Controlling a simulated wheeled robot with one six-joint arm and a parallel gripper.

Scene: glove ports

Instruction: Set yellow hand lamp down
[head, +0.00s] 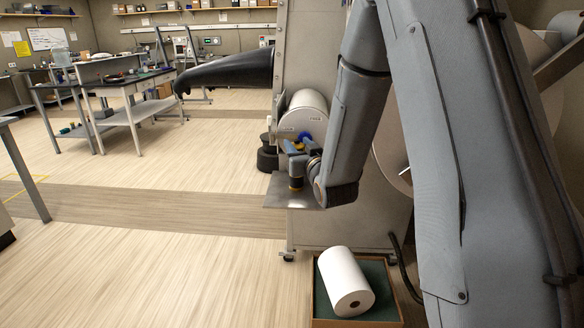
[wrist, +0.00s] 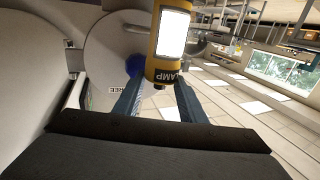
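The yellow hand lamp (wrist: 165,68) has a bright white panel and the dark letters "AMP" near one end. It shows at the top of the wrist view, cut off by the frame edge. My gripper (wrist: 161,84) has its two blue-grey fingers on either side of the lamp, apparently pressed against it. In the head view my gripper (head: 294,149) is small, in front of the large machine and above a metal shelf plate (head: 276,196). Yellow shows there only in small patches. I cannot tell whether the lamp touches any surface.
A black glove (head: 228,71) sticks out to the left. Another white roll (head: 343,279) lies in a green-lined box below.

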